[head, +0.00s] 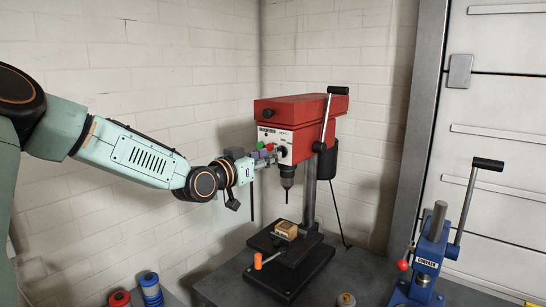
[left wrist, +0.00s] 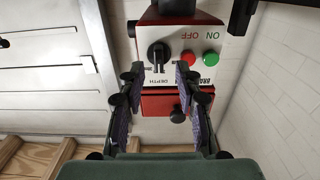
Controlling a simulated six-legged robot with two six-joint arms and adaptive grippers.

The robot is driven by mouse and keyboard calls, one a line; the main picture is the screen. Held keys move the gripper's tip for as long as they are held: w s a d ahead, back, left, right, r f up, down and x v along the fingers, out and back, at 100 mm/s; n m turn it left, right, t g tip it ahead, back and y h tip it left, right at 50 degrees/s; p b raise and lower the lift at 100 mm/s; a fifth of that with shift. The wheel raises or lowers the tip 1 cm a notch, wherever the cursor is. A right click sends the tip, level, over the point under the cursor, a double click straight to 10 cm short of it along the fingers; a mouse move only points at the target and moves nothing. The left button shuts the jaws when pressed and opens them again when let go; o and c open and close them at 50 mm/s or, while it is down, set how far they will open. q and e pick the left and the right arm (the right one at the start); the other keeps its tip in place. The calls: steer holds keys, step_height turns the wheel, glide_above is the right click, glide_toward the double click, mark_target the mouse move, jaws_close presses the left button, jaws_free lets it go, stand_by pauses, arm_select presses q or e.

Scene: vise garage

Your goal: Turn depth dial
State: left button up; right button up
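The red drill press (head: 305,115) stands against the wall corner in the head view. My left gripper (head: 266,154) is at its white front panel and hides part of it. In the left wrist view the black depth dial (left wrist: 158,54) sits on the white panel above the word DEPTH. The left gripper (left wrist: 160,71) is open there, with one finger to each side and the dial just beyond the fingertips. I cannot tell whether the fingers touch the dial or panel. My right gripper is not in view.
Red (left wrist: 187,58) and green (left wrist: 211,60) buttons sit close beside the dial. A blue lever press (head: 426,255) stands at the right. Blue (head: 151,289) and red spools are at the left.

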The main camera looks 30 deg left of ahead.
arm_select(q)
steer(key=shift+w+d+r, duration=0.1)
steer(key=shift+w+d, duration=0.1)
steer(key=shift+w, duration=0.5)
steer(key=shift+w+d, duration=0.15)
steer(key=shift+w, duration=0.55)
steer(key=shift+a, duration=0.3)
steer(key=shift+c, duration=0.4)
steer(key=shift+d, duration=0.1)
jaws_close()
